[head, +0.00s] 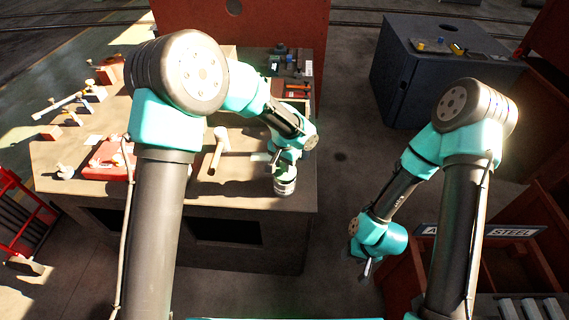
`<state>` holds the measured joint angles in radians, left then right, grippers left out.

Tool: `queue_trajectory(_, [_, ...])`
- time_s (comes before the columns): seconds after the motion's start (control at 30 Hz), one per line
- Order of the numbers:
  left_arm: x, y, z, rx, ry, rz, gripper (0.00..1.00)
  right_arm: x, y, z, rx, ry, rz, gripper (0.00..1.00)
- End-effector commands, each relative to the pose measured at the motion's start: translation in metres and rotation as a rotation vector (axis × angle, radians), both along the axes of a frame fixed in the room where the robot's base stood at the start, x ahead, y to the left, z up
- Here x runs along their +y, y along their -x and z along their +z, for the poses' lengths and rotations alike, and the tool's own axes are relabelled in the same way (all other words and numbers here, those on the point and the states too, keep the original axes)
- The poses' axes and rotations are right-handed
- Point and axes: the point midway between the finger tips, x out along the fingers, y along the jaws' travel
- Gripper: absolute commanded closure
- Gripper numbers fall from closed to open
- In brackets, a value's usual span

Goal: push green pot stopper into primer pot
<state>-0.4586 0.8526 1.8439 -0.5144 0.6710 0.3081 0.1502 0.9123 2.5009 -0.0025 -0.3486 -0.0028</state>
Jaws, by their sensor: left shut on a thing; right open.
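The primer pot (285,186) is a small round can with a pale band, upright near the front right corner of the workbench. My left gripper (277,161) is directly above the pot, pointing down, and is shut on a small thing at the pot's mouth. This looks to be the green pot stopper, but the fingers and wrist mostly hide it. I cannot tell how deep it sits in the pot. My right gripper (368,268) is open and empty, low in front of the bench's right side, away from the pot.
The workbench (240,190) carries a mallet (218,150) left of the pot and a red block fixture (108,160) further left. Several small tools stand along the back. A dark cabinet (435,75) stands back right. A bin with a STEEL sign (515,232) is at lower right.

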Motion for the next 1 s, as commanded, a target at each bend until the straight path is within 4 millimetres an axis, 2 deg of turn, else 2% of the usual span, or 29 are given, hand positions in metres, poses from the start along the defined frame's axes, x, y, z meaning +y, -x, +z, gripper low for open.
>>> queue_trajectory(1.0, [0.0,-0.0001,-0.0057,-0.001,0.001,0.0,0.92,0.0,0.0,0.0,0.0,0.0,0.0,0.52])
